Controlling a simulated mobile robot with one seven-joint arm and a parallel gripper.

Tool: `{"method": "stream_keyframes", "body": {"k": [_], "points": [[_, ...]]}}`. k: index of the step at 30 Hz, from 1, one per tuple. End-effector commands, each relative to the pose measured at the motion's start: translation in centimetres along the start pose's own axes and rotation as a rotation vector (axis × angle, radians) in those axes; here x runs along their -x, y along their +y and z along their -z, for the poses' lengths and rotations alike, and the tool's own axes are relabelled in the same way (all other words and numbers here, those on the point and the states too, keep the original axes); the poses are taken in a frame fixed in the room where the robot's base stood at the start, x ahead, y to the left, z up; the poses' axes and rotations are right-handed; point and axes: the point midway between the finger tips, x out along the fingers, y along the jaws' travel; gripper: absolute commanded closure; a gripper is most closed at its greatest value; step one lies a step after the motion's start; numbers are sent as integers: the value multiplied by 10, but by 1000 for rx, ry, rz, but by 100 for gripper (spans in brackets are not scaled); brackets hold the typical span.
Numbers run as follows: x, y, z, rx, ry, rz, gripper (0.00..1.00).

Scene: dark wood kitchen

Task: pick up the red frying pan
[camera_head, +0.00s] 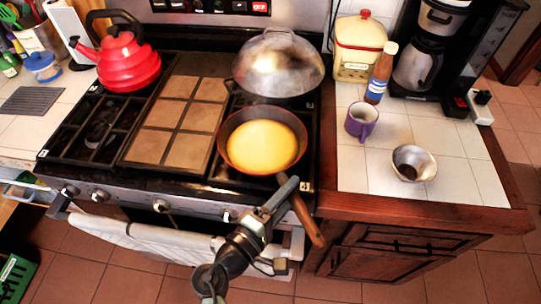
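The red frying pan (262,145) sits on the front right burner of the stove. It has a dark red rim and a yellow inside. Its brown wooden handle (308,221) points toward the front right, past the stove's front edge. My gripper (277,202) is at the near side of the pan, by the base of the handle. A grey finger overlaps the handle in the picture. I cannot tell whether it touches the handle or whether the fingers are closed around it.
A red kettle (127,60) is at the back left. A white towel (150,239) hangs in front.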

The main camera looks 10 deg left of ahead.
Motion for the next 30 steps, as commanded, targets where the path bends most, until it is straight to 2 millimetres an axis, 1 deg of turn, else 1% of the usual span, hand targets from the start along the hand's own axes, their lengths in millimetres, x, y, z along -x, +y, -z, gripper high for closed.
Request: {"method": "stream_keyframes", "body": {"k": [1,5,6,8,30], "points": [[0,0,0,0,0,0,58],[0,0,0,0,0,0,81],[0,0,0,0,0,0,88],[0,0,0,1,0,0,99],[1,0,0,1,0,0,100]]}}
